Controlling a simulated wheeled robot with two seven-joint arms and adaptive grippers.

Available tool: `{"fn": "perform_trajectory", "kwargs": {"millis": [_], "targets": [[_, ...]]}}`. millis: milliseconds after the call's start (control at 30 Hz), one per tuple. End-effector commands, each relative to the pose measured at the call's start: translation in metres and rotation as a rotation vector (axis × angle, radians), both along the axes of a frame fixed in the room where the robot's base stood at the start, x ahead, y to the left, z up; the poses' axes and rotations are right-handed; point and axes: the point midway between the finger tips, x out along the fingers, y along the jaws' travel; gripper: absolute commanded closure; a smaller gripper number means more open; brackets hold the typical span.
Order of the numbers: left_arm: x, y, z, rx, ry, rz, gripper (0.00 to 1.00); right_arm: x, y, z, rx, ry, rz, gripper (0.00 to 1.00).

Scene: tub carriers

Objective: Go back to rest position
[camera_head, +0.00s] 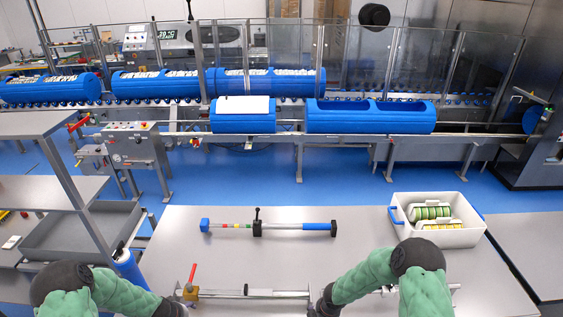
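My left arm, in a green cover with a black joint, is at the bottom left. Its black gripper (172,308) is at the bottom edge, near the left end of a metal bar tool (245,293) with a red handle; its fingers are cut off or too small to read. My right arm is at the bottom right, bent toward the middle. Its dark gripper (322,304) is low, by the right end of that bar tool. I cannot tell whether either gripper touches the tool or is open or shut.
A blue-ended rod tool (268,227) lies on the grey table (345,250). A white bin (437,236) with green and yellow rolls stands at its back right. A grey shelf rack (90,225) is at the left. A conveyor with blue tub carriers (370,121) runs behind, beyond blue floor.

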Motion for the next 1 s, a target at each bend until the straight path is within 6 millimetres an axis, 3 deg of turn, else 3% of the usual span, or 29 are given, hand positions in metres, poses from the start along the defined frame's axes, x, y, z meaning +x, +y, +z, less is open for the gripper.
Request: {"fn": "perform_trajectory", "kwargs": {"millis": [33, 267, 600, 1000], "targets": [[-0.004, -0.009, -0.016, -0.010, 0.008, 0.000, 0.20, -0.008, 0.003, -0.015, 0.019, 0.016, -0.029, 0.21], [-0.028, -0.055, -0.072, -0.064, 0.053, 0.014, 0.20, -0.050, 0.023, -0.068, 0.134, 0.113, -0.233, 0.21], [-0.081, -0.129, -0.158, -0.156, 0.138, 0.045, 0.20, -0.110, 0.048, -0.145, 0.279, 0.260, -0.635, 0.21], [-0.154, -0.202, -0.246, -0.255, 0.252, 0.083, 0.20, -0.169, 0.053, -0.231, 0.335, 0.379, -1.137, 0.21]]}}
